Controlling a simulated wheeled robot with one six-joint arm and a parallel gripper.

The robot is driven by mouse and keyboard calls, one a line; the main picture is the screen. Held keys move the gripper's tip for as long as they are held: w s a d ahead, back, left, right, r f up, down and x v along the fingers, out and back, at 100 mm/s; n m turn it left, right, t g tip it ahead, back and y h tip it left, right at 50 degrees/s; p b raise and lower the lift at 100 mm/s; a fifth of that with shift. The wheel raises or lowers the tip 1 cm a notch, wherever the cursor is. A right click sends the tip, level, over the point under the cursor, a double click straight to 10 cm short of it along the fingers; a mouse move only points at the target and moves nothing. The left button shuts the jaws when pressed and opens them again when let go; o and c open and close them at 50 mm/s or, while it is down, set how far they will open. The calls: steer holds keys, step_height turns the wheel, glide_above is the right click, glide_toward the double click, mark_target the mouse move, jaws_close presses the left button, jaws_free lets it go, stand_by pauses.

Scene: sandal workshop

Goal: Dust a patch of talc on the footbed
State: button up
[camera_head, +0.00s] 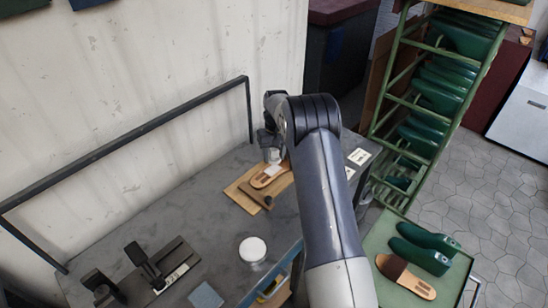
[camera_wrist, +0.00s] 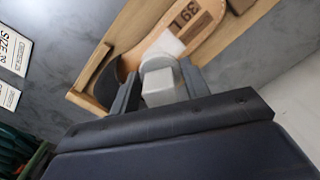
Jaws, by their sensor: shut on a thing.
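My gripper (camera_wrist: 162,90) is shut on a grey container with a pale rounded end (camera_wrist: 163,82), which looks like a talc shaker. In the head view my gripper (camera_head: 271,148) is over the far end of the bench, partly hidden by my arm. The tan footbed (camera_wrist: 200,28), marked "39 L", lies on a wooden board (camera_wrist: 133,28). The container's end is close to the footbed in the wrist view; I cannot tell the gap. A pale patch (camera_wrist: 167,45) shows on the footbed beside the container. The footbed also shows in the head view (camera_head: 262,181).
A round white item (camera_head: 252,249) and a blue-grey square (camera_head: 206,296) lie on the bench (camera_head: 190,215). A black clamp-like tool (camera_head: 146,267) stands at left. A dark rail (camera_head: 130,138) runs along the wall. A green tray (camera_head: 385,232) with green lasts and a sandal is at right.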

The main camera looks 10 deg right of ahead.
steer(key=shift+r+p, duration=0.3)
steer(key=shift+r, duration=0.65)
steer(key=shift+r+p, duration=1)
steer(key=shift+r, duration=0.5)
